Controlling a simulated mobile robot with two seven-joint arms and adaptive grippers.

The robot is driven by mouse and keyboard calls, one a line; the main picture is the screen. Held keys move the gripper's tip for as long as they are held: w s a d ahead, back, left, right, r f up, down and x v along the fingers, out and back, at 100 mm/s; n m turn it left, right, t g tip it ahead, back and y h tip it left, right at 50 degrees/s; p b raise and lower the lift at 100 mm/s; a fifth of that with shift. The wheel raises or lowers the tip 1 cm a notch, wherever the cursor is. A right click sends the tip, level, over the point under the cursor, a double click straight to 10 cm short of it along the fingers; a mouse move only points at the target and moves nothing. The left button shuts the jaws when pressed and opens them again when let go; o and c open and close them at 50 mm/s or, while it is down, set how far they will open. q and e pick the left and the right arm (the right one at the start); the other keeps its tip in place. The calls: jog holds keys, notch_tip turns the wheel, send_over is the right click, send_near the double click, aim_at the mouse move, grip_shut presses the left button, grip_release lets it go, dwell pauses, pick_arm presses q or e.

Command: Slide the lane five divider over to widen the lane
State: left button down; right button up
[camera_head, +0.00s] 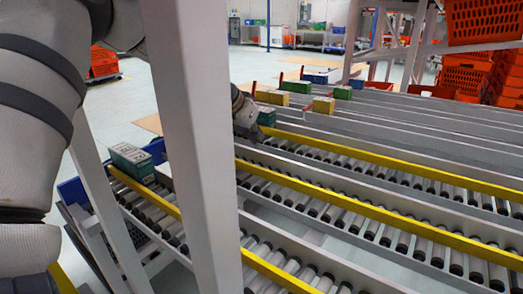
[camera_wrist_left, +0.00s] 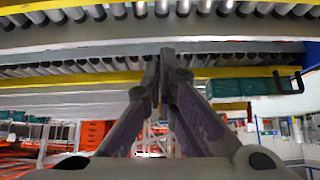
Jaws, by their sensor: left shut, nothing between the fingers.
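My left gripper (camera_head: 252,132) shows just right of the grey post in the head view, low over the roller lanes. Its fingers (camera_wrist_left: 163,75) are shut with nothing between them, and point at the rails in the left wrist view. Yellow dividers run lengthwise between the lanes: one far (camera_head: 400,159), one in the middle (camera_head: 380,214), one near (camera_head: 280,273). Which one is lane five's divider I cannot tell. The fingertips look close to a grey rail (camera_wrist_left: 235,47); contact is unclear. My right gripper is not in view.
The grey post (camera_head: 195,140) stands in front and hides part of my left arm. Yellow boxes (camera_head: 272,97) stand farther back. Orange totes (camera_head: 470,75) are stacked at right.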

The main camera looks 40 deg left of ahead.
aim_at(273, 158)
pick_arm(q)
jog(key=b+x, duration=0.1)
jog(key=x, duration=0.2)
jog(key=b+x, duration=0.1)
jog(key=x, duration=0.2)
jog(key=b+x, duration=0.1)
jog(key=x, duration=0.2)
jog(key=shift+s+d+f, duration=0.15)
jog(key=shift+d+f, duration=0.1)
jog(key=shift+f, duration=0.1)
jog(key=s+p, duration=0.1)
jog(key=s+r+p, duration=0.1)
jog(key=shift+s+d+r, duration=0.1)
jog(key=shift+s+r, duration=0.05)
jog(key=shift+s, duration=0.1)
jog(key=shift+s+f, duration=0.25)
jog(key=shift+s, duration=0.25)
jog(key=shift+f, duration=0.25)
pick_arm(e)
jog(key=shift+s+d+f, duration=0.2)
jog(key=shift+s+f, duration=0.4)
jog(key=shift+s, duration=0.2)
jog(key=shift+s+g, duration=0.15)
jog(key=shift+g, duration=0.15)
